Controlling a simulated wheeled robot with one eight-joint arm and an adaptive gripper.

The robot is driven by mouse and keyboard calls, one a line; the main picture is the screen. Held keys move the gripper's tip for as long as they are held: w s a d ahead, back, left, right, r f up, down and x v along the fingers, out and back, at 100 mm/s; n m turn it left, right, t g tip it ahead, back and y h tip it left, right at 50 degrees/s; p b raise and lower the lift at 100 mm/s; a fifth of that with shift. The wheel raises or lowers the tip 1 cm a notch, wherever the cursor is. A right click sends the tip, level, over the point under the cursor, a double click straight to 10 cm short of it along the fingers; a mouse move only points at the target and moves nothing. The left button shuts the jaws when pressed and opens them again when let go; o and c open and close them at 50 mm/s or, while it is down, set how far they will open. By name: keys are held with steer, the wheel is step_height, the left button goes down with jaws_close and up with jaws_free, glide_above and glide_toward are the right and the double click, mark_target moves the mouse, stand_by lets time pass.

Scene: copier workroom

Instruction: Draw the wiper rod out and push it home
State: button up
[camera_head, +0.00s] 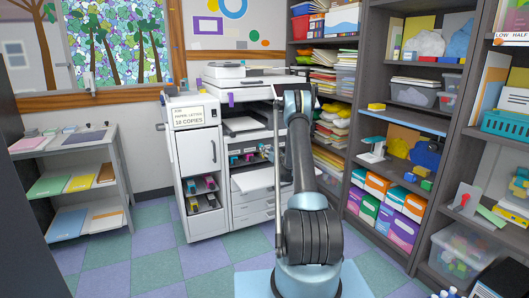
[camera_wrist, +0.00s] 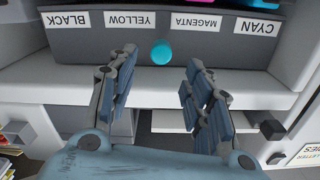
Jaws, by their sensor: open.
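A round teal knob (camera_wrist: 161,53) shows end-on in the wrist view, on the dark panel below the toner labels; it looks like the end of the wiper rod, whose shaft is hidden. My gripper (camera_wrist: 162,62) is open, its two blue-padded fingers pointing at the panel on either side of the knob in the picture. Nothing is between the pads; I cannot tell how far the fingertips are from the knob. In the head view my arm covers the gripper and knob. The copier (camera_head: 223,113) stands there, with coloured toner ends (camera_head: 248,155) in its open front.
A low shelf (camera_head: 78,150) stands left of the copier and loaded shelves (camera_head: 345,170) stand close on the right. The checkered floor (camera_head: 150,255) is clear at front left.

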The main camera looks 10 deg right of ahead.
steer(key=shift+v, duration=1.3)
